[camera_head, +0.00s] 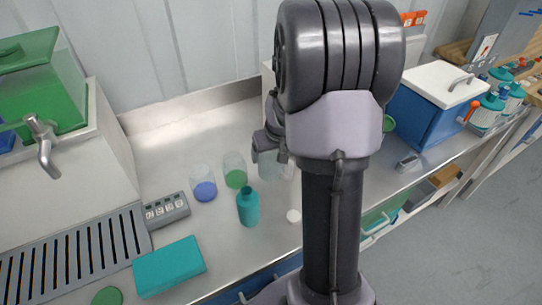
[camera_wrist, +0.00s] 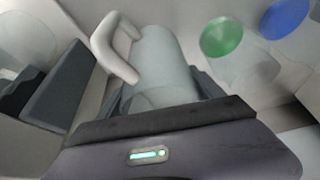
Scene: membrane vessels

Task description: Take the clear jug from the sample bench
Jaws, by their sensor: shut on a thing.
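The clear jug (camera_wrist: 165,62) fills the middle of the wrist view, pale grey and translucent, with its white loop handle (camera_wrist: 112,48) to the upper left. My gripper (camera_wrist: 150,92) is shut on the jug's body, with a dark finger on each side of it. In the head view my gripper (camera_head: 270,142) is just left of my arm, at the upper part of the jug (camera_head: 270,168). My arm and gripper hide part of the jug there. I cannot tell whether its base touches the sample bench (camera_head: 262,215).
Left of the jug stand a clear vessel with green (camera_head: 235,172), another with blue (camera_head: 204,185) and a teal bottle (camera_head: 248,206). A small white disc (camera_head: 293,216) lies in front. A blue cooler (camera_head: 432,105) is to the right. A steel wall strip (camera_head: 190,106) runs behind.

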